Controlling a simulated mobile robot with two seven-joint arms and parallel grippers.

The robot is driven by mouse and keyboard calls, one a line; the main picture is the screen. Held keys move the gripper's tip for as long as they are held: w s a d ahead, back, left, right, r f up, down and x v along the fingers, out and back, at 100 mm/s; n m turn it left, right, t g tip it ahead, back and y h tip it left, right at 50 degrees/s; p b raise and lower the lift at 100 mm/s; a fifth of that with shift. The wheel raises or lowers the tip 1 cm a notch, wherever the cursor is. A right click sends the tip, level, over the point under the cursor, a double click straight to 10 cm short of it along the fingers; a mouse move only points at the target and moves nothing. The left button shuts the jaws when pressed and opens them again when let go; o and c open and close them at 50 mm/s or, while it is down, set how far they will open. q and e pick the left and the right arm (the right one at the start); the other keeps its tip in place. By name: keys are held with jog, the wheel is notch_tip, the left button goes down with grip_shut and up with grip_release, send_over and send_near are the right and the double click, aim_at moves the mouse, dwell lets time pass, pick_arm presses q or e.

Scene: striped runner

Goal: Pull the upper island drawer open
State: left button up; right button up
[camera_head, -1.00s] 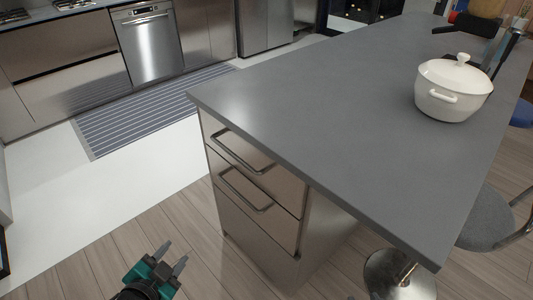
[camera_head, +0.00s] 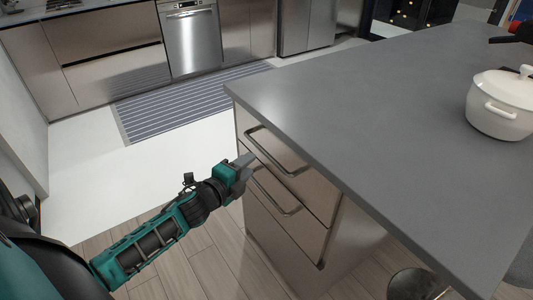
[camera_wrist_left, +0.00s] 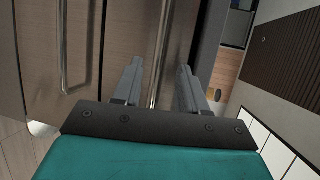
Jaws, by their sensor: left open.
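The upper island drawer (camera_head: 312,188) is a brownish metallic front under the grey countertop, and it looks shut. Its bar handle (camera_head: 276,163) runs along the front. My left gripper (camera_head: 247,160) is open at the near left end of the drawer fronts, close to this handle. In the left wrist view the handle (camera_wrist_left: 166,45) appears between the two spread fingers (camera_wrist_left: 160,78); I cannot tell whether they touch it. The lower drawer's handle (camera_head: 275,196) is just below, and it also shows at the left of the wrist view (camera_wrist_left: 65,45). My right gripper is out of view.
The grey countertop (camera_head: 380,110) overhangs the drawers, and a white lidded pot (camera_head: 502,105) stands on it at the right. A striped runner (camera_head: 180,105) lies before the far cabinets and dishwasher (camera_head: 192,42). The floor left of the island is clear.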

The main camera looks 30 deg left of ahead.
aim_at(263, 154)
pick_arm(q)
jog(key=w, duration=0.3)
jog(key=w+f, duration=0.1)
jog(key=w, duration=0.2)
jog(key=w+b, duration=0.1)
jog(key=w, duration=0.2)
jog(key=shift+f, duration=0.35)
jog(key=shift+s, duration=0.1)
grip_shut()
